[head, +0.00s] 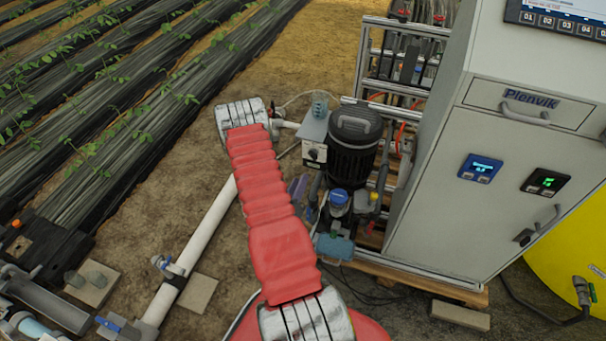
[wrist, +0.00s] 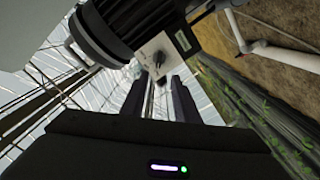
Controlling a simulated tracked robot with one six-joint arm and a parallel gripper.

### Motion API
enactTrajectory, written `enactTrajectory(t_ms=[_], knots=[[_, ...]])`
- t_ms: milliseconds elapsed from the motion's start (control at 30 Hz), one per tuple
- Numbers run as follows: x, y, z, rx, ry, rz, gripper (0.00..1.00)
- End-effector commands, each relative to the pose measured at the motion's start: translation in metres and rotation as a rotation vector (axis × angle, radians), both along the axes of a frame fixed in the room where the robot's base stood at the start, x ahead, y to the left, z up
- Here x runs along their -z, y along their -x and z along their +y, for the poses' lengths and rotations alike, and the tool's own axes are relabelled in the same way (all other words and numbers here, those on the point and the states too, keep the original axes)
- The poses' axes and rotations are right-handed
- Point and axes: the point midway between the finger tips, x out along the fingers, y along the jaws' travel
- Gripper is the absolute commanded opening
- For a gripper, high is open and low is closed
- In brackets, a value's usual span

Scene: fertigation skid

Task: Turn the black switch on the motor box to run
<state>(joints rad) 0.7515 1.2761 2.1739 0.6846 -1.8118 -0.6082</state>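The motor box (head: 315,128) is a small grey box on the side of the black motor (head: 354,140) in the head view. Its black switch (head: 314,155) sits on a pale face plate, and I cannot read its setting. In the wrist view the pale face of the box (wrist: 150,48) shows with the black switch (wrist: 159,60) on it. My gripper (wrist: 162,80) is open and empty. Its two dark fingers point at the box, with the switch seen beyond the gap between their tips. The fingers appear apart from the switch; the exact distance is unclear.
A grey cabinet (head: 430,195) with displays stands right of the motor. A blue-capped pump part (head: 339,198) and hoses sit below the motor. A white pipe (head: 200,245) runs along the ground at left. Bare soil lies behind my arm.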

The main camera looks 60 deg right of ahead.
Motion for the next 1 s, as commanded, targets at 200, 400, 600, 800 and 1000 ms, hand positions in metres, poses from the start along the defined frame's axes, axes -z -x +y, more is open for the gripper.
enactTrajectory(t_ms=[200, 400, 600, 800, 1000], knots=[[0.0, 0.002, 0.02, -0.002, -0.001, 0.001, 0.28], [0.0, 0.003, 0.022, -0.001, 0.001, 0.0, 0.28], [0.0, 0.003, 0.021, -0.001, 0.001, 0.0, 0.28], [0.0, 0.003, 0.021, -0.001, 0.001, 0.0, 0.28], [0.002, 0.003, 0.021, 0.0, -0.008, -0.012, 0.28]])
